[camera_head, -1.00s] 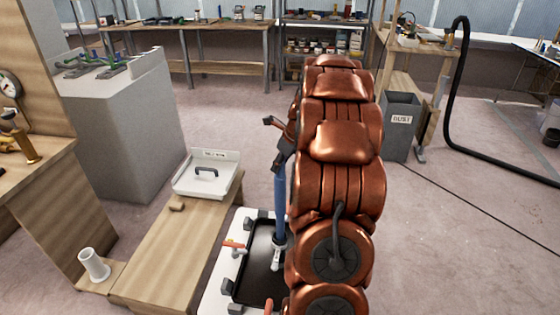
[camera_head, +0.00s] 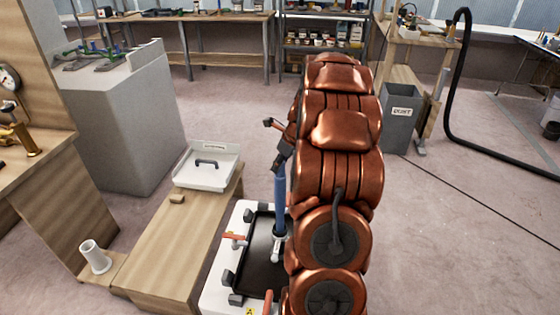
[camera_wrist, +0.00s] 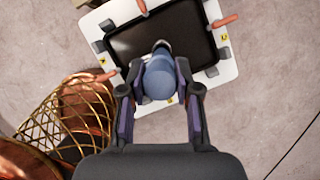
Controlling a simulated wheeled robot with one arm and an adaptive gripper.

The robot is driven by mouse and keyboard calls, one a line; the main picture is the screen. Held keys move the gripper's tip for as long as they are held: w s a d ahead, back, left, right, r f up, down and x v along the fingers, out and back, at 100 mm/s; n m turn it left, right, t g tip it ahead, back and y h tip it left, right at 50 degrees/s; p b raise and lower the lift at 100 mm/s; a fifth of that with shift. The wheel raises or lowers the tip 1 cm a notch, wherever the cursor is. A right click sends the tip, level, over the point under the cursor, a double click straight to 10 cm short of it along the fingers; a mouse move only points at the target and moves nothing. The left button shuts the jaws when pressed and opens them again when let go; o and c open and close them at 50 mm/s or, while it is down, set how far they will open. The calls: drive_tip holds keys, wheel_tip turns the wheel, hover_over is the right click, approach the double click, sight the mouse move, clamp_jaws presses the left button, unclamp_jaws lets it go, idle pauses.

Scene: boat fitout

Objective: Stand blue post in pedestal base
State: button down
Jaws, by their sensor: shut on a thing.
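My gripper (camera_wrist: 160,95) is shut on the blue post (camera_wrist: 160,78), one finger on each side of it. In the head view the post (camera_head: 280,203) stands roughly upright below my gripper, over a white board with a black tray. A silvery fitting shows at its lower end; I cannot tell whether it touches the tray. A white, open-topped tube (camera_head: 95,257), which looks like the pedestal base, stands on a low wooden ledge at lower left. It is empty as far as I can see, and well apart from the post.
The white board (camera_wrist: 226,66) carries the black tray (camera_wrist: 195,50) and orange-handled clamps (camera_wrist: 227,20). Open floor lies to the right.

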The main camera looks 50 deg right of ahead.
sight(280, 183)
drive_tip(key=shift+f, duration=4.4)
drive_tip(key=c, duration=0.7)
unclamp_jaws()
drive_tip(key=shift+c, duration=0.2)
drive_tip(key=v, duration=1.2)
drive_tip(key=shift+s, duration=0.1)
